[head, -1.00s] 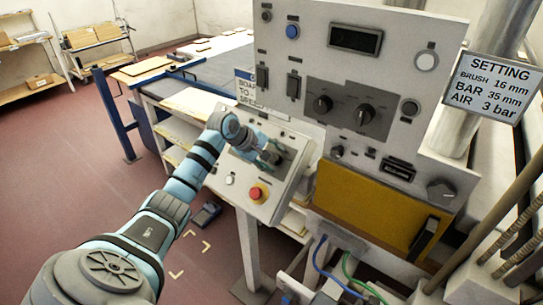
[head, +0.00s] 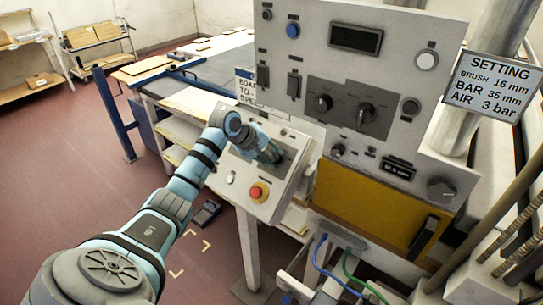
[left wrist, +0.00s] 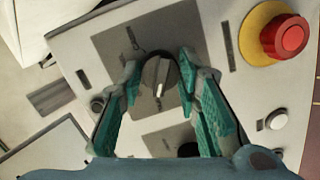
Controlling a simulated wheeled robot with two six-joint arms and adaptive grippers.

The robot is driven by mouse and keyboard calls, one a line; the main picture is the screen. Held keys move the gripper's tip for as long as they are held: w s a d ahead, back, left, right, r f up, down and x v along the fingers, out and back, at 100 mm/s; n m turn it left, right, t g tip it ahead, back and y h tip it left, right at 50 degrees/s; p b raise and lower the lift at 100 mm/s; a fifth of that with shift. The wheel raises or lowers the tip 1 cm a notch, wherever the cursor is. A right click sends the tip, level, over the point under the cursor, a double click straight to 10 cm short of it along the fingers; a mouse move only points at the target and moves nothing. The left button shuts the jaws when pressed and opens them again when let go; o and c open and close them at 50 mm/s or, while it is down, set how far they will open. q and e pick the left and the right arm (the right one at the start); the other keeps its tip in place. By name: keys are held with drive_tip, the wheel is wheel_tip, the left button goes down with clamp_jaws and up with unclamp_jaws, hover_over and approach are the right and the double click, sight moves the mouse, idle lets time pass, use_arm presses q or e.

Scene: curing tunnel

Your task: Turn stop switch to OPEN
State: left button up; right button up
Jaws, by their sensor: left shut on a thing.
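The stop switch is a dark round knob with a pale pointer line (left wrist: 158,76) on a grey plate of the small tilted control box (head: 262,207). In the left wrist view the knob sits between the two green-padded fingers of my left gripper (left wrist: 160,80), which is shut on it. The pointer line runs nearly up and down in that view. The plate's lettering is too small to read. In the head view my left gripper (head: 271,152) is at the box's upper face and hides the knob. My right gripper is not in view.
A red emergency button on a yellow ring (head: 258,192) and a white button (head: 231,178) sit on the same box. A large grey panel (head: 285,60) with knobs and a yellow door (head: 370,205) stands close to the right. A setting sign (head: 495,85) hangs further right.

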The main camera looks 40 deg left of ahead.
use_arm(q)
drive_tip(key=m, duration=0.3)
drive_tip(key=shift+m, duration=0.4)
drive_tip(key=shift+d+m+g+y, duration=0.1)
drive_tip(key=shift+m+g+y, duration=0.35)
drive_tip(key=shift+m, duration=0.95)
drive_tip(key=o, duration=1.2)
drive_tip(key=shift+c, duration=0.2)
drive_tip(key=shift+w, duration=0.1)
